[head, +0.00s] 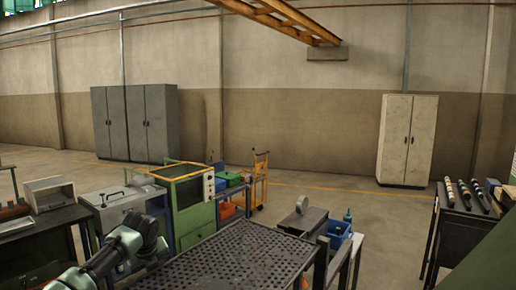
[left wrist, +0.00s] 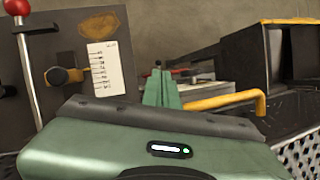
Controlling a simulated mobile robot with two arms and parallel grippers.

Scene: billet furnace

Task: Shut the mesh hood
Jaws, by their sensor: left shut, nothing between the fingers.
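A grey perforated mesh surface (left wrist: 303,152) shows at the lower right of the left wrist view, beside a yellow bent bar (left wrist: 232,101); I cannot tell whether it is the hood. In the head view, a green machine (head: 194,215) has a yellow-framed dark top (head: 182,171); I cannot tell its mesh or how far it stands open. My left gripper (left wrist: 163,76) is shut and empty, its green fingers just left of the yellow bar; contact is unclear. In the head view my left arm reaches in at lower left, its fingers not distinguishable. My right gripper is not in view.
A dark perforated table (head: 225,262) stands in front. A dark panel with a paper label (left wrist: 104,68) and a red-knobbed lever (left wrist: 18,8) is close at left in the wrist view. A black box (left wrist: 268,58) stands at right. Open floor lies towards the cabinets (head: 408,140).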

